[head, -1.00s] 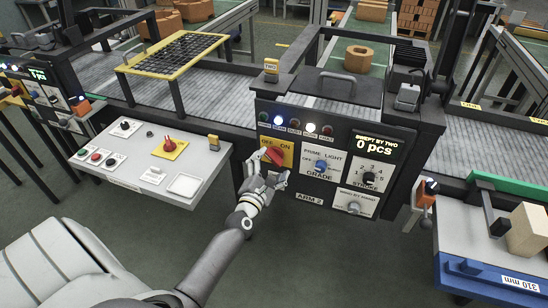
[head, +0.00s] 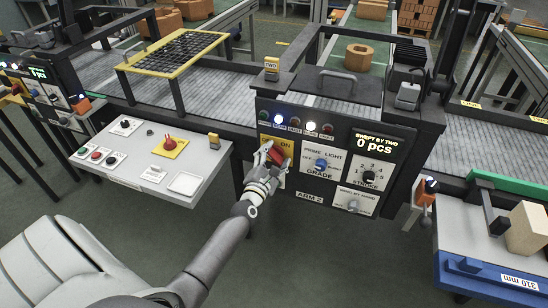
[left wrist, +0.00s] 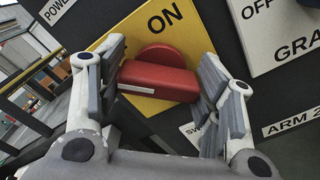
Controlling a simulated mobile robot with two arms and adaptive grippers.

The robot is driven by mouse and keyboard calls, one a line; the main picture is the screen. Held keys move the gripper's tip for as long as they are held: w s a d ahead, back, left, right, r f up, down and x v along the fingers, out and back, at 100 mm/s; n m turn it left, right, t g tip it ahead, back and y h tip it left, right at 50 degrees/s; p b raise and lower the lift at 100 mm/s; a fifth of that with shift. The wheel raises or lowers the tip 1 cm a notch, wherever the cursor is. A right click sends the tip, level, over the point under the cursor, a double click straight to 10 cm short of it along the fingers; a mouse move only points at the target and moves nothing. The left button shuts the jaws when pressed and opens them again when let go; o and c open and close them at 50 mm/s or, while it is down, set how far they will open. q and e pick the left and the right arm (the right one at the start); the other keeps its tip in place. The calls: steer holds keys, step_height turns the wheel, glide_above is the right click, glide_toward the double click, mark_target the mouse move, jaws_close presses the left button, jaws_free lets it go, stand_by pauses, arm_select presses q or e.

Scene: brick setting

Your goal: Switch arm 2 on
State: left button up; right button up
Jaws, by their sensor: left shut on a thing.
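The ARM 2 panel (head: 312,197) is a dark upright box front in the middle of the head view. Its red OFF/ON rotary switch (left wrist: 160,78) sits on a yellow plate (left wrist: 160,22) marked ON in the left wrist view. The OFF side of the plate is hidden there. My left gripper (head: 271,157) is at the switch, with one finger on each side of the red handle, shut on it. The handle's white line lies at its left end in the left wrist view. My right gripper is not in view.
Right of the switch are the blue GRADE knob (head: 321,165) and the black STROKE knob (head: 369,178). A grey console (head: 150,165) with another red knob (head: 170,142) stands left. A counter (head: 375,146) reads 0 pcs. Indicator lamps (head: 295,125) line the panel top.

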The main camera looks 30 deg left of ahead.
arm_select(q)
steer(key=shift+m, duration=0.4)
steer(key=m, duration=0.3)
steer(key=shift+f+m, duration=0.1)
steer(key=shift+m, duration=0.2)
steer(key=m+p, duration=0.1)
steer(key=m, duration=0.3)
steer(key=shift+m, duration=0.3)
steer(key=m+p, duration=0.1)
steer(key=m, duration=0.4)
steer(key=shift+f, duration=0.15)
steer(key=shift+f+m, duration=0.1)
steer(key=shift+m, duration=1.9)
steer(key=o, duration=1)
